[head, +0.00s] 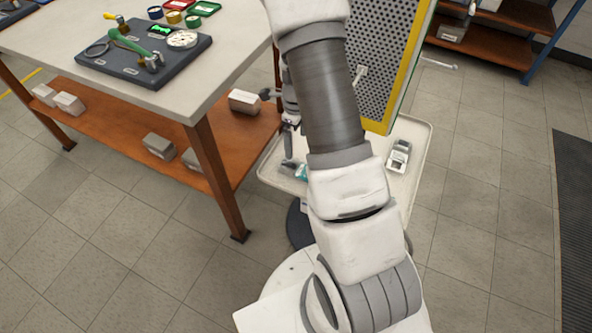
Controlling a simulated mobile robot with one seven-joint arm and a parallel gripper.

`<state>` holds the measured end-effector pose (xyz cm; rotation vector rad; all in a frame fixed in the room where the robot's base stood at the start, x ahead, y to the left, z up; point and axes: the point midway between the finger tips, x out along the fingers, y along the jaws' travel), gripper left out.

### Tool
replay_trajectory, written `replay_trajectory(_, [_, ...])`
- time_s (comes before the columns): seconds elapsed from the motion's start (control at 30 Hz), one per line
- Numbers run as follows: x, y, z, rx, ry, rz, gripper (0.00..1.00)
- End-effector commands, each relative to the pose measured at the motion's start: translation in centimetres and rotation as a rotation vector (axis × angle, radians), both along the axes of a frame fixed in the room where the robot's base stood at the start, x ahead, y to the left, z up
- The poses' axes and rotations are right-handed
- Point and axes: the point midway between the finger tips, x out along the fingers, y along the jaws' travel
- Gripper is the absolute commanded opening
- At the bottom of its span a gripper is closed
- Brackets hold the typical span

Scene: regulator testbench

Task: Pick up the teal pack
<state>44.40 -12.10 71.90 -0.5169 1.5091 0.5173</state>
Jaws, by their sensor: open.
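The teal pack (301,172) lies on the pale tray stand (272,172), just left of my arm. Only a small teal part shows; my arm covers the rest. My gripper (291,160) hangs over the left part of the tray, pointing down, close to the teal pack. It is seen from the side and partly hidden by the arm. It is open, and nothing shows between its fingers. I cannot tell whether it touches the pack.
A grey and white device (399,156) lies on the tray's right side. A perforated yellow-edged panel (385,60) rises behind the arm. At left, a workbench (215,80) carries a dark board (110,70) with a regulator; its lower shelf holds several boxes. Open floor lies at right.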

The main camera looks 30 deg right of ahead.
Motion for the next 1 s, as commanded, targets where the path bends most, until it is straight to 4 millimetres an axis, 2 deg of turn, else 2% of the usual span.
replay_trajectory(0.03, [-0.1,0.0,-1.6,0.001,0.002,-0.001,1.00])
replay_trajectory(0.2, [-0.1,0.0,-4.6,0.001,0.002,0.001,1.00])
replay_trajectory(0.53, [-0.1,0.1,-6.7,0.001,0.001,0.001,1.00])
replay_trajectory(0.8, [-0.4,0.2,-10.6,0.000,0.001,0.001,1.00])
replay_trajectory(1.0, [-0.3,0.2,-10.9,-0.001,-0.002,0.002,1.00])
